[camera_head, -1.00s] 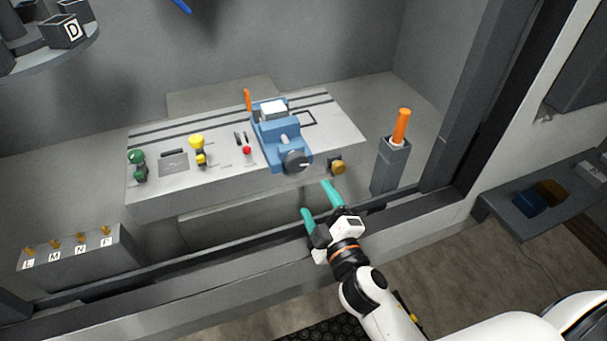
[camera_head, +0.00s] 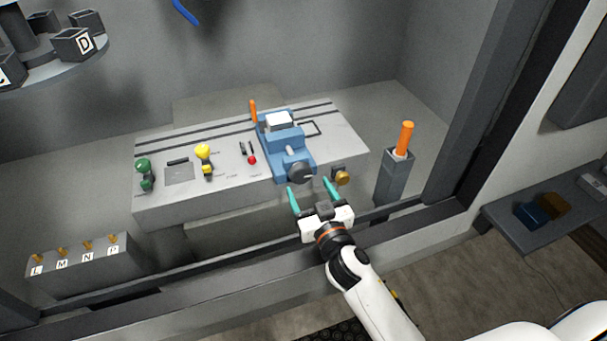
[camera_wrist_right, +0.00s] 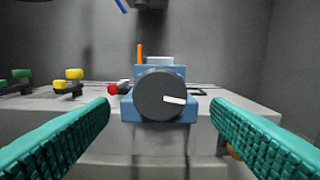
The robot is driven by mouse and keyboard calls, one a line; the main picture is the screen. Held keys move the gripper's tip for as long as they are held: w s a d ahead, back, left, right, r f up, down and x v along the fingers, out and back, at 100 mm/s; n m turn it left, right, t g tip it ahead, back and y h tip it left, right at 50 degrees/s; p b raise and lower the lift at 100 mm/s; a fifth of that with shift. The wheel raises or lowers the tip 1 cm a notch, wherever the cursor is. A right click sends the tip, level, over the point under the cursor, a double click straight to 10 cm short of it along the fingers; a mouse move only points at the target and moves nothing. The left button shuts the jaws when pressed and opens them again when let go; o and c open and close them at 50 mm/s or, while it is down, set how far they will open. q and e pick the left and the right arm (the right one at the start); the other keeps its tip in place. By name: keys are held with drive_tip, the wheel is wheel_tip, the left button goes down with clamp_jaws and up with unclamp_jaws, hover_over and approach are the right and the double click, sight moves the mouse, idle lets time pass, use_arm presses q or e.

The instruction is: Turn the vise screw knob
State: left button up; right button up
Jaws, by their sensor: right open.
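The vise (camera_head: 285,142) is blue and stands on the grey panel block, with a pale block (camera_head: 279,121) at its top. Its dark round screw knob (camera_head: 300,173) faces my side. In the right wrist view the knob (camera_wrist_right: 160,95) is centred, with a white mark pointing right and slightly down. My right gripper (camera_head: 312,189) is open and empty just in front of the knob. Its two teal fingers show at the left and right in the wrist view (camera_wrist_right: 160,125), with the knob seen between them, apart from both. My left gripper is not in view.
The panel block (camera_head: 230,200) carries a green knob (camera_head: 144,170), a yellow knob (camera_head: 203,153), a red button (camera_head: 252,160) and a brass knob (camera_head: 342,178) right of the vise. A grey post (camera_head: 394,178) with an orange handle stands at right. The booth's sill (camera_head: 240,278) runs below my arm.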

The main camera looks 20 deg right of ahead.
sight(303, 177)
drive_tip(key=shift+w+a, duration=0.1)
drive_tip(key=shift+w, duration=2.2)
drive_tip(key=shift+c, duration=0.2)
drive_tip(key=c, duration=0.9)
drive_tip(key=shift+c, duration=0.2)
drive_tip(key=shift+n, duration=0.3)
drive_tip(key=n, duration=0.9)
drive_tip(key=shift+n, duration=0.4)
drive_tip(key=n+p, duration=0.1)
drive_tip(key=n, duration=0.4)
drive_tip(key=shift+r, duration=0.15)
drive_tip(key=shift+n, duration=2.2)
